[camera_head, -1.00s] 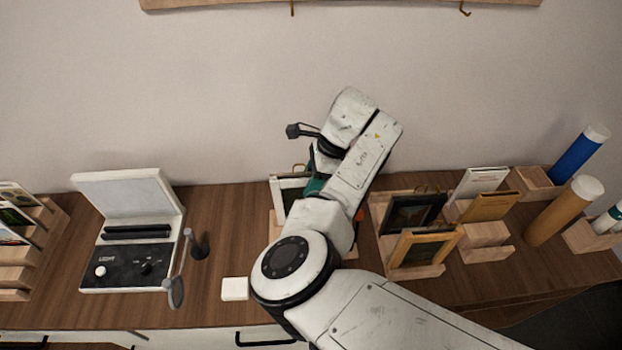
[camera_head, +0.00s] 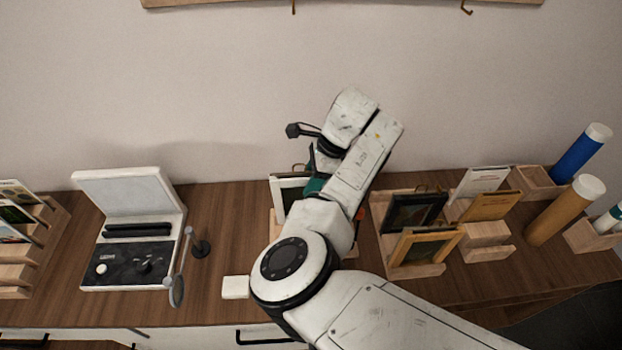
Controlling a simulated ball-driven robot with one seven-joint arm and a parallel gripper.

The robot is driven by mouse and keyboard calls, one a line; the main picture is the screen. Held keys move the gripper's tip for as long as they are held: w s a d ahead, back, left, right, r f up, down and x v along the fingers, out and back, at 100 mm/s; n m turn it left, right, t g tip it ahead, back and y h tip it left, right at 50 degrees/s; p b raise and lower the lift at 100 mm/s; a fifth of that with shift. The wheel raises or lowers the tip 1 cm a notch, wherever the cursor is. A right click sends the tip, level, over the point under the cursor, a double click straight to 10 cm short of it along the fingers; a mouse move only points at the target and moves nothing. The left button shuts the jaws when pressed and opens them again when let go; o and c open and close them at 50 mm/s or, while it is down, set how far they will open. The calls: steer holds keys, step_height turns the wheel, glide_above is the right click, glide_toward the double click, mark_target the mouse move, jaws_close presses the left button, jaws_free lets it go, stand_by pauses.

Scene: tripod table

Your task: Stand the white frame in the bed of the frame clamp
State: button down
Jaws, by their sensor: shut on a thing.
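The white frame (camera_head: 279,188) stands about upright behind my arm, with only its left part showing. A wooden holder (camera_head: 273,226) shows in part below it; whether this is the frame clamp, and whether the frame touches its bed, I cannot tell. My gripper (camera_head: 316,183) is at the top right of the white frame and shut on it. My arm hides the fingertips and most of the frame and holder.
Right of my arm, a wooden rack (camera_head: 415,271) holds a dark frame (camera_head: 414,212) and a yellow frame (camera_head: 427,246). A white open case (camera_head: 131,238) and a small round mirror (camera_head: 176,290) stand left. A white block (camera_head: 235,287) lies near the front edge.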

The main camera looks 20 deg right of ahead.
mark_target(310, 173)
steer(key=shift+f, duration=0.1)
steer(key=shift+w+d+f+b, duration=0.1)
steer(key=shift+f+b, duration=0.75)
steer(key=shift+f, duration=0.45)
steer(key=shift+d+f+b, duration=0.1)
steer(key=shift+f+b, duration=0.75)
steer(key=shift+f, duration=0.4)
steer(key=c, duration=0.6)
jaws_free()
steer(key=shift+o, duration=0.2)
steer(key=shift+r+p, duration=1.9)
steer(key=shift+r, duration=2.6)
